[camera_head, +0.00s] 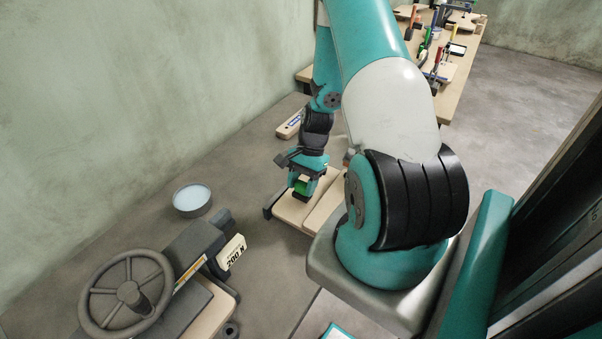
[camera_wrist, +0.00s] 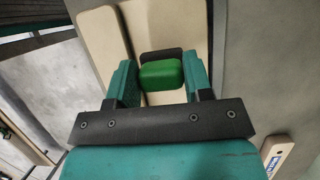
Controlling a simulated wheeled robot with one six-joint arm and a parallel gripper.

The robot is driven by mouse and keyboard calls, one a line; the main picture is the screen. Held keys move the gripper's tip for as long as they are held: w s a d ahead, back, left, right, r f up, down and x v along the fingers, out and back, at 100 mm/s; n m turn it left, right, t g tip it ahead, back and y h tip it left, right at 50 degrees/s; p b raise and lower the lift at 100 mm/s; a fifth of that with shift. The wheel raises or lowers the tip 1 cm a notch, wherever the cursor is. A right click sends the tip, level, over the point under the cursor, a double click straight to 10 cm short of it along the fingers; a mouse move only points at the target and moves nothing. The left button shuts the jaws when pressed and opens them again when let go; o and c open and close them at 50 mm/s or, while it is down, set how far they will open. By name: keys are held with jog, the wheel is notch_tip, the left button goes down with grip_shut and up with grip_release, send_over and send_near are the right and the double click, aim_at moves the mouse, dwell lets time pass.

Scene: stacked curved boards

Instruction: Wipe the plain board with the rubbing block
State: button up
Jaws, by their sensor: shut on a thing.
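My gripper (camera_head: 302,188) is shut on the rubbing block, which has a green top (camera_wrist: 161,75) and a black part along its far side. The block sits between the two teal fingers in the wrist view. Two pale wooden boards lie side by side below, a left one (camera_wrist: 101,43) and a right one (camera_wrist: 168,20) in the wrist view. The block is over the right one there. In the head view this is the left board (camera_head: 289,211). I cannot tell whether the block touches it. Neither board shows clear marks, and my arm hides part of them.
A round tin with pale blue contents (camera_head: 192,199) stands left of the boards. A press with a handwheel (camera_head: 128,292) and a "200 N" tag (camera_head: 233,252) is at lower left. A labelled wooden piece (camera_head: 290,125) lies behind. A bench with tools (camera_head: 455,75) is further back.

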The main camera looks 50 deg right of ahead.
jog(key=shift+f+b, duration=0.3)
jog(key=shift+f, duration=0.35)
jog(key=shift+f+b, duration=0.3)
jog(key=shift+f, duration=0.3)
jog(key=shift+d+r, duration=0.2)
jog(key=shift+d, duration=0.55)
jog(key=shift+c, duration=0.3)
jog(key=shift+w+d+f, duration=0.1)
jog(key=shift+d, duration=0.5)
jog(key=shift+w+d+f, duration=0.1)
jog(key=shift+d, duration=0.45)
jog(key=shift+s+d, duration=0.1)
jog(key=shift+d, duration=0.05)
jog(key=shift+a+r, duration=0.2)
jog(key=shift+a, duration=0.8)
jog(key=shift+s+a+f, duration=0.1)
jog(key=shift+a+f, duration=0.05)
jog(key=shift+a, duration=1)
notch_tip(320, 180, up, 3)
jog(key=shift+f+p, duration=0.1)
jog(key=shift+p, duration=0.95)
notch_tip(320, 180, up, 6)
jog(key=p, duration=0.4)
jog(key=shift+f, duration=0.25)
jog(key=shift+f, duration=0.1)
